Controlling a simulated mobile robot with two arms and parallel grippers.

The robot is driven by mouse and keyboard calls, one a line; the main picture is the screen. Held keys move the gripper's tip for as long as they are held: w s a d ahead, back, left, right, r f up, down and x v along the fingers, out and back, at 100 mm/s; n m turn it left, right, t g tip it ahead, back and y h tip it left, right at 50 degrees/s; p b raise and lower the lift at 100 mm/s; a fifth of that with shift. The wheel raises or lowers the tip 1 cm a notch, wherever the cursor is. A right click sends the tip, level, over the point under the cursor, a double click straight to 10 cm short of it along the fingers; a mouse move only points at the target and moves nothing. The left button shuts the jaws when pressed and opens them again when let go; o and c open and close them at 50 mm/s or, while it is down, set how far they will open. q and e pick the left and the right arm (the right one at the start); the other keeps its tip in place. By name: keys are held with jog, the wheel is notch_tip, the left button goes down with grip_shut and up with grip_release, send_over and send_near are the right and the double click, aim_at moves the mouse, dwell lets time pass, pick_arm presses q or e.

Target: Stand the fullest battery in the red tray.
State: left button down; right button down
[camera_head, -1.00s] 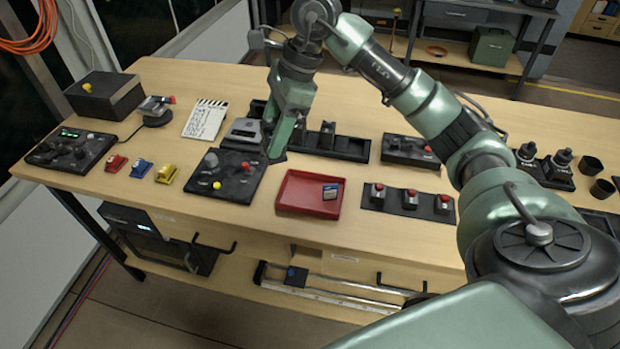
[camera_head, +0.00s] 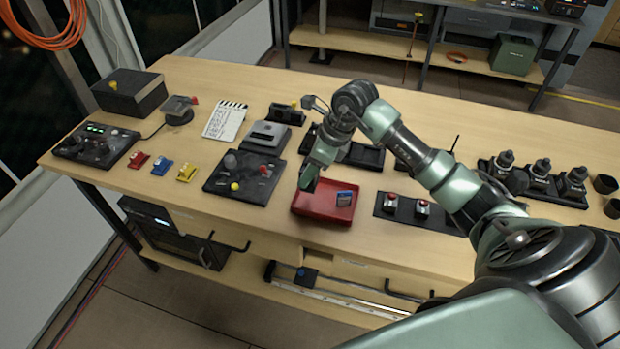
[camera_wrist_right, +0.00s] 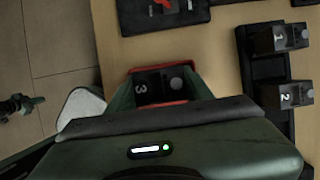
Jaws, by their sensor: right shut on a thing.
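My right gripper (camera_head: 308,184) is over the left part of the tray. In the right wrist view it is shut on a dark battery marked 3 (camera_wrist_right: 152,84), with red tray rim showing around it. I cannot tell whether the battery touches the tray floor. Batteries marked 1 (camera_wrist_right: 279,38) and 2 (camera_wrist_right: 287,94) stand in a dark holder (camera_wrist_right: 270,125). Their charge levels are not readable. My left gripper is out of view.
A dark control panel (camera_head: 228,187) with a yellow knob sits left of the tray. A strip with red-topped switches (camera_head: 405,209) is close on its right. The dark racks (camera_head: 367,156) behind are partly covered by my arm. Bare table lies at front left.

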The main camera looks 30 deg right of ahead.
notch_tip(320, 180, down, 4)
jog(key=shift+f+p, duration=0.25)
jog(key=shift+p, duration=0.3)
jog(key=shift+f, duration=0.25)
jog(key=shift+f, duration=0.1)
jog(key=c, duration=0.6)
grip_release()
